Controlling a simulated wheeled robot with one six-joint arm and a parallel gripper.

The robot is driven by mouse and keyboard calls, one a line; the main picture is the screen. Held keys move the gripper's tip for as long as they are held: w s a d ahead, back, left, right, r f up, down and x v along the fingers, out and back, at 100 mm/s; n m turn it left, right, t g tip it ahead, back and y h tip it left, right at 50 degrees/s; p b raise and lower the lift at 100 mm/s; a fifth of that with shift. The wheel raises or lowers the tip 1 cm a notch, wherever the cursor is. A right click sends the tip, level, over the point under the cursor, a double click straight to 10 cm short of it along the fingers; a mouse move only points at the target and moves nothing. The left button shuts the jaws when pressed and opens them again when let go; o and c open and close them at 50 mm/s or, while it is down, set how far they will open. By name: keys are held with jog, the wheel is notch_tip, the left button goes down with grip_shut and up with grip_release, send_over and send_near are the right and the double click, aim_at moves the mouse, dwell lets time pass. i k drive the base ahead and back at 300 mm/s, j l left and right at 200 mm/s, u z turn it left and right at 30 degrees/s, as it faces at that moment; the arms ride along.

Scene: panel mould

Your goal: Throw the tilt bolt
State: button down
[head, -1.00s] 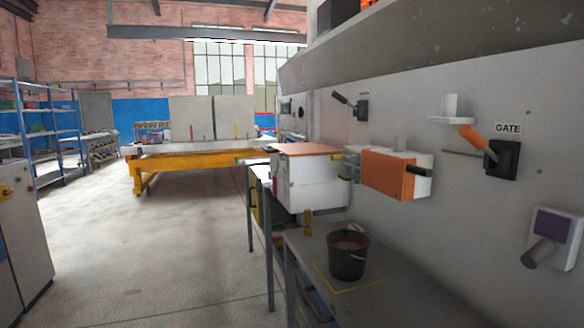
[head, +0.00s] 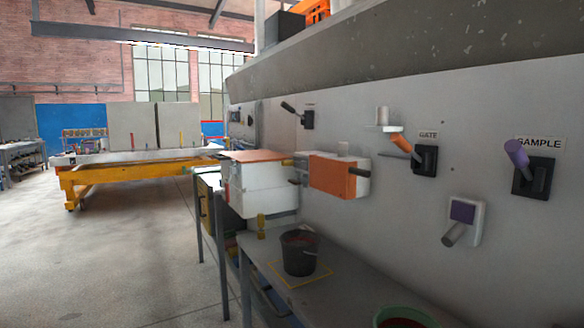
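I cannot pick out the tilt bolt with certainty in the head view. A long table with a yellow frame (head: 90,178) and a pale flat top stands at the far left, with small coloured upright pieces behind it. Its fine parts are too small to tell. A dark-handled lever (head: 307,118) is on the far part of the grey wall; its label is unreadable. My gripper is not in view.
Nearer on the wall are the orange GATE lever (head: 402,143), the purple SAMPLE lever (head: 517,153) and an orange-covered box (head: 338,177). A dark bucket (head: 299,256) stands on the grey bench (head: 345,293). The floor (head: 110,255) at left is clear.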

aim_at(287, 162)
jog(key=i+j+u, duration=0.15)
jog(key=i+j, duration=0.15)
jog(key=i+j+u, duration=0.2)
jog(key=i, duration=0.3)
